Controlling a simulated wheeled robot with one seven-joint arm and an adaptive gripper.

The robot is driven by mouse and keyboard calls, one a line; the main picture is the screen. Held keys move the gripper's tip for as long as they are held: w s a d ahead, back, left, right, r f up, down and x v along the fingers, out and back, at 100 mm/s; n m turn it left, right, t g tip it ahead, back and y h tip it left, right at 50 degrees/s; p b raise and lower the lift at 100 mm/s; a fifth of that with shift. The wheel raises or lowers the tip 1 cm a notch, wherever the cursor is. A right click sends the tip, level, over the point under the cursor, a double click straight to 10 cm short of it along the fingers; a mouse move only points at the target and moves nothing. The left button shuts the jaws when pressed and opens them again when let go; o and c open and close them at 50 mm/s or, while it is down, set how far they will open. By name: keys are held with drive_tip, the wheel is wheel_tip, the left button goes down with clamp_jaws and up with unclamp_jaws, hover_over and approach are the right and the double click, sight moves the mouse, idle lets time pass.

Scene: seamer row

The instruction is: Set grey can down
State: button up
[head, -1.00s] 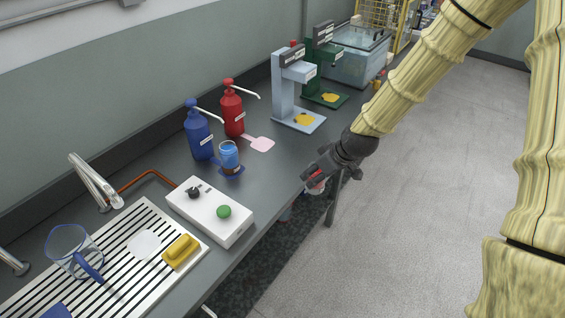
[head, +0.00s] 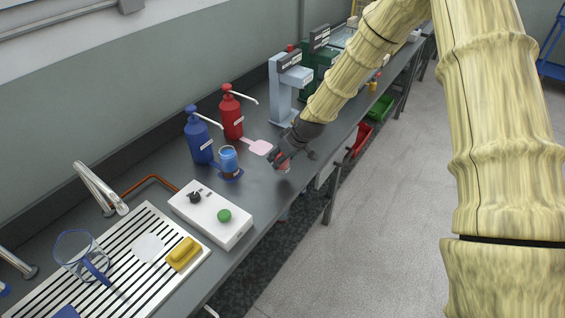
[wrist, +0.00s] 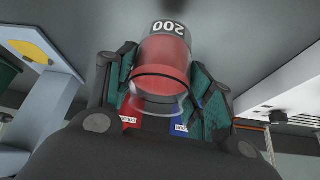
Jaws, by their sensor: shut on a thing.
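The grey can (wrist: 165,65) is a clear container with red contents and a grey band marked 200. It fills the middle of the wrist view, between the fingers of my gripper (wrist: 165,90). My gripper is shut on it. In the head view my gripper (head: 284,160) is over the front part of the dark counter (head: 262,190), right of the pink pad. Only a small reddish part of the can shows under the fingers there. I cannot tell whether its base touches the counter.
A blue-banded can (head: 229,158) stands on a blue pad left of my gripper. A pink pad (head: 260,148) lies before the red pump bottle (head: 232,115), beside the blue pump bottle (head: 199,138). A white control box (head: 210,212) and a light-blue stand (head: 281,90) flank the space.

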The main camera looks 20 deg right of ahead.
drive_tip(key=shift+f+p, duration=0.65)
drive_tip(key=shift+f, duration=1.05)
drive_tip(key=shift+f, duration=0.2)
drive_tip(key=o, duration=1.1)
drive_tip(key=shift+o, duration=0.2)
drive_tip(key=shift+r, duration=0.25)
drive_tip(key=b+v, duration=0.3)
drive_tip(key=v, duration=0.9)
drive_tip(key=shift+b, duration=0.35)
